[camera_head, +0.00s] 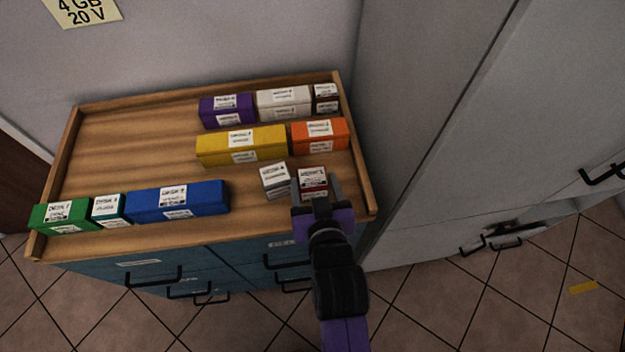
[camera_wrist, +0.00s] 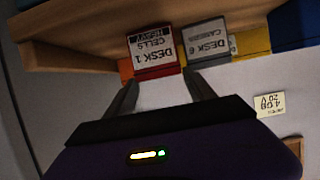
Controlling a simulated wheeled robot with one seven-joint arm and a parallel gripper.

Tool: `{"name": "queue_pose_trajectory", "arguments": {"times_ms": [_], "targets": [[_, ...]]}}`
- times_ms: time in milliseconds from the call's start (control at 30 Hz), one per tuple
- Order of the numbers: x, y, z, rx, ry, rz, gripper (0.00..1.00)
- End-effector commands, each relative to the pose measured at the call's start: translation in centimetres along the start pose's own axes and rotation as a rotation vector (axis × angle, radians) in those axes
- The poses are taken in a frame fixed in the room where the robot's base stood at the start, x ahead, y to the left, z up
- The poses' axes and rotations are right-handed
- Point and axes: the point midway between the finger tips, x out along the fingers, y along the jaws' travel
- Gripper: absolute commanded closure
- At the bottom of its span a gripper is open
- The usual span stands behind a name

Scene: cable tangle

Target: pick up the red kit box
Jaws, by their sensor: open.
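The red kit box (camera_head: 312,182) lies near the front right of the wooden tray top, with a white label on it. In the wrist view the red kit box (camera_wrist: 153,52) shows a label reading "DESK 1 HEAVY CELLS". My gripper (camera_head: 316,192) is open at the box's near end, and its fingers hide part of it. In the wrist view the two fingertips (camera_wrist: 163,79) are spread wider than the box and point at it. I cannot tell whether they touch it.
A grey box (camera_head: 275,180) stands close to the left of the red one. An orange box (camera_head: 320,134) and a yellow box (camera_head: 240,145) lie behind. The tray's raised right rim (camera_head: 362,178) is near. The tray's left middle is clear.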

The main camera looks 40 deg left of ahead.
Motion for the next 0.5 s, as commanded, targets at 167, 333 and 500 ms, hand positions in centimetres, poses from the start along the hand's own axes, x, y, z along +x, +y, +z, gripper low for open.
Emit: {"name": "queue_pose_trajectory", "arguments": {"times_ms": [167,333,500], "targets": [[0.76,-0.02,0.17,0.0,-0.003,0.0,0.36],[0.74,0.0,0.17,0.001,-0.002,0.0,0.36],[0.72,0.0,0.15,0.0,-0.002,0.0,0.7]]}}
